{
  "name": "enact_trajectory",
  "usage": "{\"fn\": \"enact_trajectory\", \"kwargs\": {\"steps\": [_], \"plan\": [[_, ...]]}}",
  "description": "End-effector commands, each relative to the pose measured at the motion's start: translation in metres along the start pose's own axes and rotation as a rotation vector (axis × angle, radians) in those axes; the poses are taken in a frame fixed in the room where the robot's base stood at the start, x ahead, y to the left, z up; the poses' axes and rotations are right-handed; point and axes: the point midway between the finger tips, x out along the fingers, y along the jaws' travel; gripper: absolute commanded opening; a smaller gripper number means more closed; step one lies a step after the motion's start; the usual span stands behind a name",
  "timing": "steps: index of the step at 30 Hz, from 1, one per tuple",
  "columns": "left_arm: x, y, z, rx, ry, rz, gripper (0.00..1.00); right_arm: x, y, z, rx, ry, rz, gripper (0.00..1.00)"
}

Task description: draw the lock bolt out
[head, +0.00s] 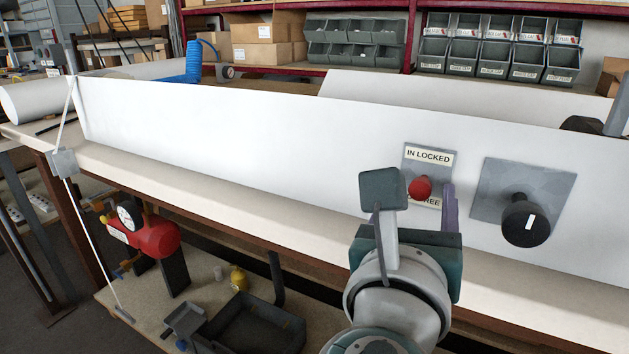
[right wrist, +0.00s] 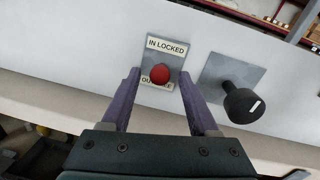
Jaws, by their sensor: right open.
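The lock bolt shows as a red knob (head: 420,188) on a small grey plate (head: 441,169) on the white panel (head: 250,140). The plate's upper label reads "IN LOCKED"; the lower one is partly covered. My right gripper (head: 420,190) is in front of the plate. In the right wrist view its purple fingers (right wrist: 158,82) are spread, with the red knob (right wrist: 160,73) seen between them and neither finger visibly touching it. My left gripper is not in view.
A black knob with a white mark (head: 525,220) sits on a grey square plate (head: 490,185) just right of the bolt. The bench edge runs below the panel. A red tool with a gauge (head: 150,236) and a dark tray (head: 252,320) are at lower left.

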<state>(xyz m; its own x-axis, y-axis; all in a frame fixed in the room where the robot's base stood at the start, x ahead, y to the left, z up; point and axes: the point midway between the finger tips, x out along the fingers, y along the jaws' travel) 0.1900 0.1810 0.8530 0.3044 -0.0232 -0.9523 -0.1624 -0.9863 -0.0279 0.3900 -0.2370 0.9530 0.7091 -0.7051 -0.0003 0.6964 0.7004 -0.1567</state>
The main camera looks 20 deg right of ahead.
Motion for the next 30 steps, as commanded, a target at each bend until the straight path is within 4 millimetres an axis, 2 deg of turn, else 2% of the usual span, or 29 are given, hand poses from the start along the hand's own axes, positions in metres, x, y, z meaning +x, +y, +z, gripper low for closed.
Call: {"fn": "enact_trajectory", "kwargs": {"steps": [2, 18, 30], "plan": [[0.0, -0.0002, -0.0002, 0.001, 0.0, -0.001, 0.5, -0.0001, 0.0, 0.0, 0.0, 0.0, 0.0, 0.61], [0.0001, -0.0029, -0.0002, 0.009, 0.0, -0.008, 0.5, -0.0005, 0.0, 0.0, 0.001, 0.0, 0.0, 0.0], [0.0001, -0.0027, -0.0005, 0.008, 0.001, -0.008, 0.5, -0.0005, -0.0001, 0.0, 0.001, 0.0, -0.001, 0.0]]}}
